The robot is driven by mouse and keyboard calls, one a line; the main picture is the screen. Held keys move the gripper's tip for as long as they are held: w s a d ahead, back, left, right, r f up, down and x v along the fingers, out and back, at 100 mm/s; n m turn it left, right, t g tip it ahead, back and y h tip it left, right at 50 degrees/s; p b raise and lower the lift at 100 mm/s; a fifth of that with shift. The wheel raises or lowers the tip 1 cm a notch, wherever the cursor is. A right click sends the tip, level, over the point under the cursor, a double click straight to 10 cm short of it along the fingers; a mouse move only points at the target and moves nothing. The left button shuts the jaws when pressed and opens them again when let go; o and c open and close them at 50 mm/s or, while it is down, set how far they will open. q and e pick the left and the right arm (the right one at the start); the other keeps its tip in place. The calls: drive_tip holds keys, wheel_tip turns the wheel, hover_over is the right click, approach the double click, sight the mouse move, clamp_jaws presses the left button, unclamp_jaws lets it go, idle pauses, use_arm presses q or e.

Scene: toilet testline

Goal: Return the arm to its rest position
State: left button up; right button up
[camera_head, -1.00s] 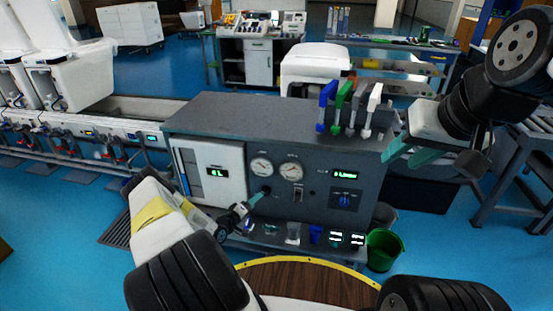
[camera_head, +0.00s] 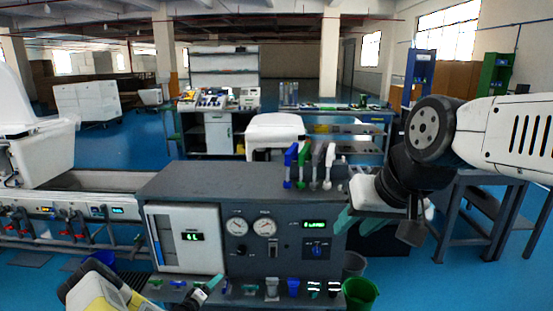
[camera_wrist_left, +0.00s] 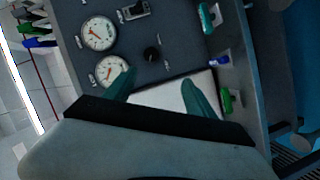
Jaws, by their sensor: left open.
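My left arm (camera_head: 95,290) enters at the bottom left of the head view. My left gripper (camera_head: 209,286) is low in front of the grey test bench (camera_head: 215,183), below its white panel. In the left wrist view its two teal fingers (camera_wrist_left: 160,90) are apart with nothing held between them; the bench's dials (camera_wrist_left: 99,34) and a black knob (camera_wrist_left: 152,54) lie beyond. My right arm (camera_head: 470,130) reaches in from the right. My right gripper (camera_head: 359,218) has its teal fingers apart and empty, near the bench's right end. Its fingertips are small in view.
Colored handles (camera_head: 309,166) stand on the bench's right top. Small fittings (camera_head: 272,287) line the shelf below its front. A green bucket (camera_head: 360,293) stands at the lower right. A white toilet (camera_head: 40,150) is on the line at left. Blue floor is open beyond.

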use_arm(q)
drive_tip(key=w+a+r+m+g+y, duration=0.1)
drive_tip(key=w+r+m+g, duration=0.15)
drive_tip(key=r, duration=0.65)
drive_tip(key=w+a+r+m+g+y, duration=0.15)
drive_tip(key=w+r, duration=0.25)
drive_tip(key=r, duration=0.6)
drive_tip(key=s+d+r+m+g+y, duration=0.15)
drive_tip(key=s+r, duration=0.45)
drive_tip(key=r, duration=0.7)
drive_tip(key=s+d+r+m+g+y, duration=0.15)
drive_tip(key=s+r, duration=0.35)
drive_tip(key=r, duration=0.8)
drive_tip(key=s+d+r, duration=0.3)
drive_tip(key=s+r, duration=0.5)
drive_tip(key=s, duration=0.3)
drive_tip(key=s+d+r+h, duration=0.1)
drive_tip(key=s+d, duration=0.2)
drive_tip(key=s, duration=0.8)
drive_tip(key=s+d+r+m+g, duration=0.1)
drive_tip(key=s+d, duration=0.3)
drive_tip(key=s, duration=0.7)
drive_tip(key=shift+d+r+m+h, duration=0.2)
drive_tip(key=shift+r+m+h, duration=0.05)
drive_tip(key=shift+m+h, duration=0.1)
